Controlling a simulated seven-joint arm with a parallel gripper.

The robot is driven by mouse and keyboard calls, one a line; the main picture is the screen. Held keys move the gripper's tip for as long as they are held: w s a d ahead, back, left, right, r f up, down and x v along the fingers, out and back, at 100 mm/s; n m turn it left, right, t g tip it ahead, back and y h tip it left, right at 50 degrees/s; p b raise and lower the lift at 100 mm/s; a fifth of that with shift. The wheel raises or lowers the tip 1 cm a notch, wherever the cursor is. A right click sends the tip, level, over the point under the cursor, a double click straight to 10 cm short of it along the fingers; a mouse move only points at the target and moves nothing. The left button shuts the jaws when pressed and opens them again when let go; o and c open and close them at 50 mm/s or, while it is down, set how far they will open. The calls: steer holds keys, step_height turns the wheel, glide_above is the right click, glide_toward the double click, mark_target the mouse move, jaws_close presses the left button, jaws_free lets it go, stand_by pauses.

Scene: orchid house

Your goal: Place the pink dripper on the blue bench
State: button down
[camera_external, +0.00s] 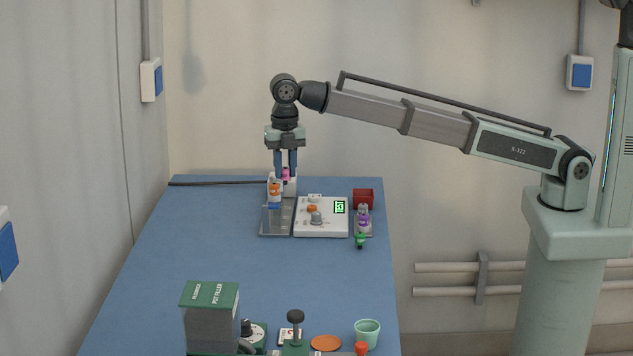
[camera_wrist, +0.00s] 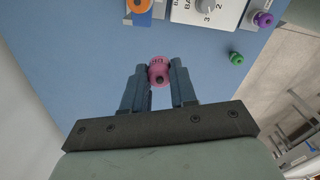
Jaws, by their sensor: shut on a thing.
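The pink dripper (camera_external: 286,174) is between the fingers of my gripper (camera_external: 285,162), which is shut on it near the back of the bench. In the wrist view the pink dripper (camera_wrist: 158,73) shows at the fingertips, with its dark-holed end facing the camera. The blue bench (camera_external: 180,270) spreads below it, and its bare blue surface (camera_wrist: 80,60) also fills much of the wrist view. The dripper appears held above the bench; the exact gap is hard to tell.
An orange dripper (camera_external: 274,188) stands by a metal plate, near my fingers. A pot filler (camera_external: 210,315) stands in front. The bench's left and middle are clear.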

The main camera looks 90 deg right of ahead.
steer(key=shift+s+a+f+m, duration=0.9)
steer(key=shift+s+a+f, duration=2.05)
steer(key=shift+s, duration=1.65)
steer(key=shift+d+f, duration=0.15)
steer(key=shift+f, duration=4.75)
steer(key=shift+f, duration=0.1)
steer(key=c, duration=0.9)
jaws_free()
step_height(320, 180, up, 12)
